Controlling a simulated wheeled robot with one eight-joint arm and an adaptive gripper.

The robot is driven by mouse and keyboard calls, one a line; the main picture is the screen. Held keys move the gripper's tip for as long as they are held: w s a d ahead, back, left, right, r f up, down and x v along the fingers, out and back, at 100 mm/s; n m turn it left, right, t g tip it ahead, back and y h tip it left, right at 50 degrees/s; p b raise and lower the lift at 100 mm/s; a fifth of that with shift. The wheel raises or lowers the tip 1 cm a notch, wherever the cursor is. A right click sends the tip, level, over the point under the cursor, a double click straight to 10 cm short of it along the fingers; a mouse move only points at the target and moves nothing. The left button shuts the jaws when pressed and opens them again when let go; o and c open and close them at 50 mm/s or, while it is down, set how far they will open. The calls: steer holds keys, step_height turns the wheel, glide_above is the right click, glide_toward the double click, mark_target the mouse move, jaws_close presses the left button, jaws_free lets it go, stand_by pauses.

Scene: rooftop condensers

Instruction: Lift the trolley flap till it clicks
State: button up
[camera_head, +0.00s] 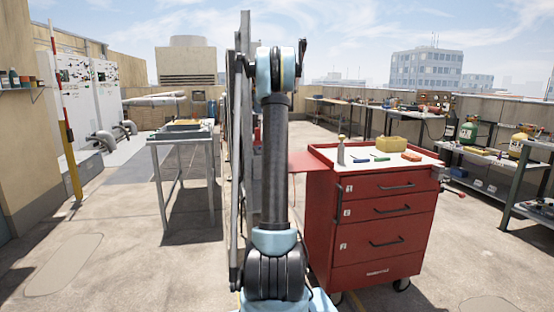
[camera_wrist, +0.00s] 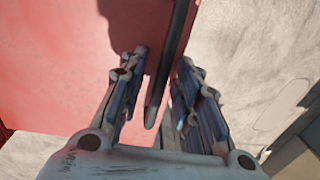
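The red trolley (camera_head: 368,225) stands right of my arm, with several drawers. Its red flap (camera_head: 308,161) sticks out to the left from near the top edge, looking roughly level; my arm hides its left part. In the wrist view the flap (camera_wrist: 65,60) is a broad red panel at upper left. My gripper (camera_wrist: 160,80) has its two fingers apart, one on each side of a dark bar (camera_wrist: 172,65) along the flap's right edge. I cannot tell whether either finger touches the bar. In the head view my gripper is hidden behind my arm.
A grey table (camera_head: 181,134) stands to the left. Benches (camera_head: 492,157) with cylinders line the right wall.

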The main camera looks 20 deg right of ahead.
step_height(320, 180, up, 12)
steer(key=shift+d, duration=0.35)
stand_by(0.5)
steer(key=shift+a, duration=0.1)
